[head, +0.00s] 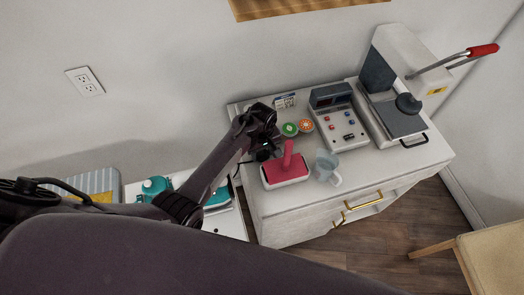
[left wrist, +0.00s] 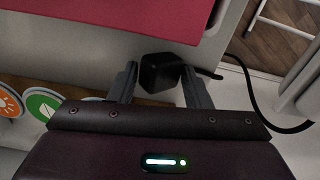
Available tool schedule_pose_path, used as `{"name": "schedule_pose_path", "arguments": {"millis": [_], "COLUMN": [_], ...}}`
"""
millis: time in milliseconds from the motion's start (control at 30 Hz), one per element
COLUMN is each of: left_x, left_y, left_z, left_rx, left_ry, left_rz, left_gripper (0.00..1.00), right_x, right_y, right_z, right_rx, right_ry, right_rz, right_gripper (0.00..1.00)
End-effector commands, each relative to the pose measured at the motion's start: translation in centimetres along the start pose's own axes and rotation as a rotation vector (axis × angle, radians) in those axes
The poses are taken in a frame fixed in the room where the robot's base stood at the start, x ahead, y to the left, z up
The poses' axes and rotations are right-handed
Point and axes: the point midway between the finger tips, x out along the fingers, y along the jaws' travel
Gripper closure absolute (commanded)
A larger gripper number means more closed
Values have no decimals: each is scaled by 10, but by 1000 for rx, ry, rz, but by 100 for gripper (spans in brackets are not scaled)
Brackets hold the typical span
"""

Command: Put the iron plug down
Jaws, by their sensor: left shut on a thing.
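The iron plug (left wrist: 160,70) is a small black block in the left wrist view. It sits between the two fingers of my left gripper (left wrist: 160,78), which is shut on it. A black cord runs from the plug to the right and loops down. In the head view my left gripper (head: 266,150) is over the left part of the white cabinet top (head: 262,204), just behind the red and white iron (head: 286,179). The plug is too small and dark to make out there. I cannot tell whether it touches the top. My right gripper is out of view.
A clear cup (head: 326,166) stands right of the iron. Green and orange round pieces (head: 290,129), a grey control box (head: 339,117) and a heat press (head: 400,85) stand behind. A wall outlet (head: 85,81) is at left. The cabinet's front right top is clear.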

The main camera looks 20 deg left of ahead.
Motion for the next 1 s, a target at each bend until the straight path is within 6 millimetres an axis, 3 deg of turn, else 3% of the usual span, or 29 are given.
{"name": "schedule_pose_path", "arguments": {"millis": [33,200,533,667,1000], "left_x": [1,2,-5,-22,-96], "left_y": [-1,-2,-2,0,1], "left_z": [0,1,1,0,0], "left_rx": [0,0,1,0,-1], "left_ry": [-2,-3,-3,0,0], "left_rz": [-2,-4,-5,0,3], "left_gripper": [54,34,34,34,34], "right_x": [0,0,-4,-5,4], "right_y": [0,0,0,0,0], "right_z": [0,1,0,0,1], "right_rx": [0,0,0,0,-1], "right_ry": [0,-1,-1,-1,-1], "right_rz": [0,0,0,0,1], "right_gripper": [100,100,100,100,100]}}
